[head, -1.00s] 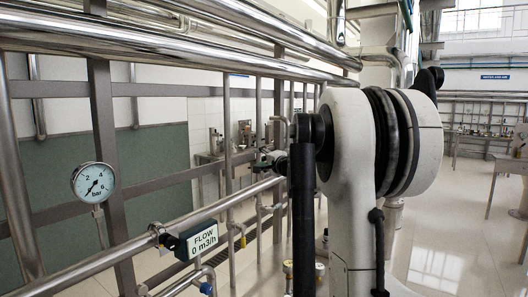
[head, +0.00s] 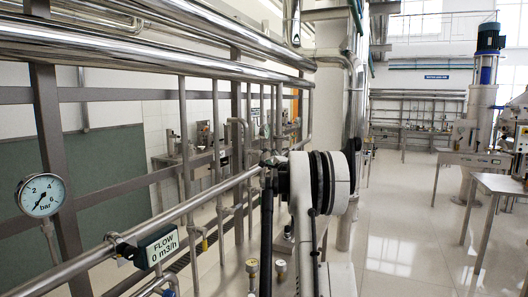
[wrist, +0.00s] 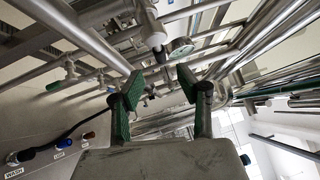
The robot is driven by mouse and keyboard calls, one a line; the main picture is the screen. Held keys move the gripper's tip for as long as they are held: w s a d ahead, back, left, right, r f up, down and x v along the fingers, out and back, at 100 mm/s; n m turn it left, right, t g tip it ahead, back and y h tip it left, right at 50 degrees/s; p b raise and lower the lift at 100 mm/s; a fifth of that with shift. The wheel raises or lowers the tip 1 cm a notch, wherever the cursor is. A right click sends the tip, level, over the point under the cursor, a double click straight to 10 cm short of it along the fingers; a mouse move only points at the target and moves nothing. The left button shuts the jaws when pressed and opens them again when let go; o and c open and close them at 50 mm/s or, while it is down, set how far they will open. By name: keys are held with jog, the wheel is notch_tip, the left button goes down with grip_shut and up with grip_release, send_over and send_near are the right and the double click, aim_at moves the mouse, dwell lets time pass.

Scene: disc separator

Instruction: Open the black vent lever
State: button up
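I cannot single out the black vent lever with certainty in either view. In the wrist view, a pale vertical fitting with a dark lower end (wrist: 158,52) hangs beyond the fingers; whether it belongs to the lever is unclear. My gripper (wrist: 158,87) is open, its two green-padded fingers spread apart with nothing between them. The fingers point toward the pipework and appear clear of it. The head view shows my white and black arm joint in front of the pipes, but not my gripper.
A pressure gauge (head: 41,195) and a flow display (head: 158,246) reading 0 m3/h sit by the steel pipes (head: 150,52) on the left. The gauge also shows in the wrist view (wrist: 181,47). A blue knob (wrist: 71,142) is at its lower left. Floor (head: 400,225) at right is open.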

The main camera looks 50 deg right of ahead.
aim_at(264, 151)
jog(key=p+x, duration=0.1)
jog(key=x, duration=0.8)
jog(key=shift+a+p, duration=0.1)
jog(key=shift+p, duration=0.25)
jog(key=shift+c, duration=0.4)
grip_shut()
